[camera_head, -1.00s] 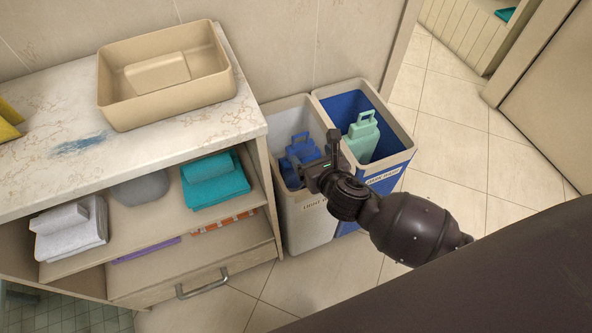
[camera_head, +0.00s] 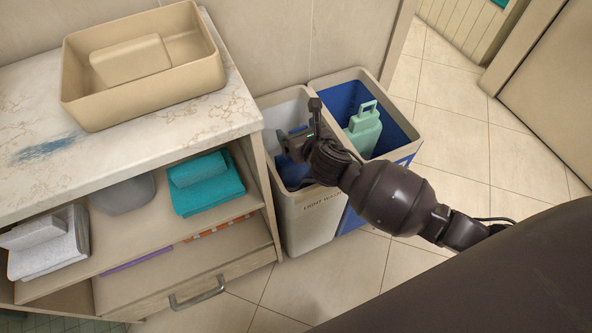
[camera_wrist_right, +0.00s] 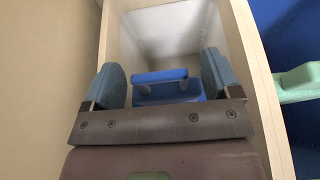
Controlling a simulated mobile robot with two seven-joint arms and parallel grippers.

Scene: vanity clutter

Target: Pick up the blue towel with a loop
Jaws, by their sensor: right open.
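The blue towel with a loop (camera_head: 291,174) is inside the light-coloured bin (camera_head: 315,215), partly hidden behind my right gripper in the head view. The right wrist view shows its raised loop (camera_wrist_right: 160,77) between and beyond my fingertips, with the towel's body below it. My right gripper (camera_head: 290,143) is at the bin's opening and points down into it. In the right wrist view the gripper (camera_wrist_right: 165,82) is open, its two blue-padded fingers apart on either side of the loop. I cannot tell whether they touch it. My left gripper is not in view.
A blue bin (camera_head: 404,155) holding a mint-green towel with a loop (camera_head: 364,131) stands right beside the light bin. A shelf unit with a beige basin (camera_head: 145,95) on top and teal towels (camera_head: 207,190) inside is at left. The tiled floor at right is clear.

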